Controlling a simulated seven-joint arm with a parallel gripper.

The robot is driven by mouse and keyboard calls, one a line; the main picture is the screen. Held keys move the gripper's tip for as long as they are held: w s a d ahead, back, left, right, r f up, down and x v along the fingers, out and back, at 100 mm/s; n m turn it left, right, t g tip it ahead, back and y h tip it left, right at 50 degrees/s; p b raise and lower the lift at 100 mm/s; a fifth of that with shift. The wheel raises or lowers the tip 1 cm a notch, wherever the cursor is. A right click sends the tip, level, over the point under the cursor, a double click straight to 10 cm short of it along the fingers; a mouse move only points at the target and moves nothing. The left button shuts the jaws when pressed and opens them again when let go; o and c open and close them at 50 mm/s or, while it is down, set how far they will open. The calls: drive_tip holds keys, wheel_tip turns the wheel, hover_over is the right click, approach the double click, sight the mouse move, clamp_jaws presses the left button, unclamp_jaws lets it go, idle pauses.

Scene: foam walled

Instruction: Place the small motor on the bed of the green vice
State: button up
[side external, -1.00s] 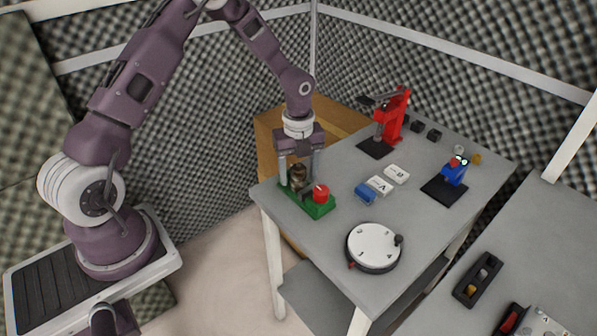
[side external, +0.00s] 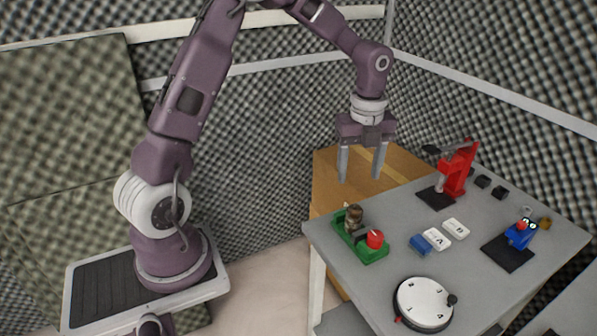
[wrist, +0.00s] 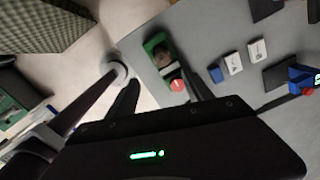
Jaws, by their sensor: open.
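The green vice (side external: 374,255) lies at the table's near left corner, with a red knob (side external: 375,239) at one end. The small motor (side external: 354,217), a brownish cylinder, stands upright on the bed of the vice at the other end. My gripper (side external: 361,180) is open and empty, fingers pointing down, above the motor and clear of it. In the wrist view, the vice (wrist: 151,42) and the dark motor (wrist: 162,56) show beyond the open fingers (wrist: 159,76). The motor's underside is hidden.
A blue block (side external: 420,245) and white lettered blocks (side external: 437,239) lie right of the vice. A white round dial (side external: 424,302) sits in front. A red stand (side external: 458,170) and a blue vice-like device (side external: 520,235) stand farther right. A wooden box (side external: 400,165) is behind the table.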

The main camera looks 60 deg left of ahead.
drive_tip(key=s+d+r+n+t+y, duration=0.15)
drive_tip(key=s+d+r+n, duration=0.35)
drive_tip(key=s+r+n, duration=0.6)
drive_tip(key=s+d+r+n+t+h, duration=0.1)
drive_tip(key=s+n+t, duration=0.1)
drive_tip(key=s+n, duration=0.3)
drive_tip(key=s+d+r+n+t+h, duration=0.1)
drive_tip(key=s+d+n+t, duration=0.1)
drive_tip(key=s+n, duration=0.3)
drive_tip(key=s, duration=0.4)
drive_tip(key=shift+s+r, duration=0.2)
drive_tip(key=shift+s, duration=0.05)
